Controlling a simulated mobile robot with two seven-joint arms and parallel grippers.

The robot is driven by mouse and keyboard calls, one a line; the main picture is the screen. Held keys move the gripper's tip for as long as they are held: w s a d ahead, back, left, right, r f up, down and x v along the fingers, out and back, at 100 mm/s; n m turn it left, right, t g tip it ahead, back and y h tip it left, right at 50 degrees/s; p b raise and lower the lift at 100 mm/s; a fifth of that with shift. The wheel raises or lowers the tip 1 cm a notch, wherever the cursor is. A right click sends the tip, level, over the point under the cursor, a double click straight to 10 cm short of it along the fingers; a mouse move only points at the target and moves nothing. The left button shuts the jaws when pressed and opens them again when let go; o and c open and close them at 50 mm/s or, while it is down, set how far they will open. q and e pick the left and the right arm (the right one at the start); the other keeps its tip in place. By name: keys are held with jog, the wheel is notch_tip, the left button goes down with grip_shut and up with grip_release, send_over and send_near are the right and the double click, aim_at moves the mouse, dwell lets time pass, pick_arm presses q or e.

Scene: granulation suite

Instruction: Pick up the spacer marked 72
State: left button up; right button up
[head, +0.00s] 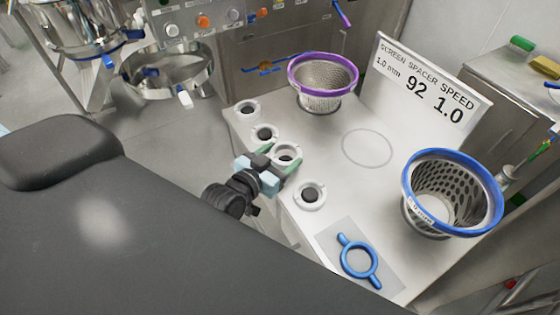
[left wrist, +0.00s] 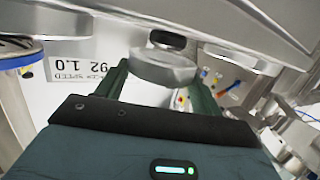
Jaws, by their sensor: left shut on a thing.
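Several white ring spacers with dark centres stand in a row along the table's left edge: one at the back (head: 247,108), one in front of it (head: 264,133), one in the gripper and one nearest me (head: 310,195). My left gripper (head: 283,158) is shut on the third spacer from the back (head: 288,151), with a green finger on either side. The left wrist view shows this held spacer (left wrist: 163,70) between the fingers. No number is readable on any spacer, so I cannot tell which is 72. I cannot tell whether the held one is clear of the table. My right gripper is out of view.
A sign (head: 430,85) reads "SCREEN SPACER SPEED, 1.0 mm, 92, 1.0". A purple-rimmed screen basket (head: 323,77) stands at the back, a blue-rimmed one (head: 450,195) at the right. A blue ring tool (head: 360,263) lies on a grey mat at the front. The table's middle (head: 345,190) is clear.

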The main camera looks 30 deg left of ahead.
pick_arm(q)
jog(key=s+d+r+b, duration=0.1)
jog(key=s, duration=0.7)
jog(key=s+d+r, duration=0.1)
jog(key=s+d, duration=0.1)
jog(key=s, duration=0.5)
jog(key=shift+s+d+r+b, duration=0.25)
jog(key=shift+s+b, duration=0.1)
jog(key=shift+b, duration=0.05)
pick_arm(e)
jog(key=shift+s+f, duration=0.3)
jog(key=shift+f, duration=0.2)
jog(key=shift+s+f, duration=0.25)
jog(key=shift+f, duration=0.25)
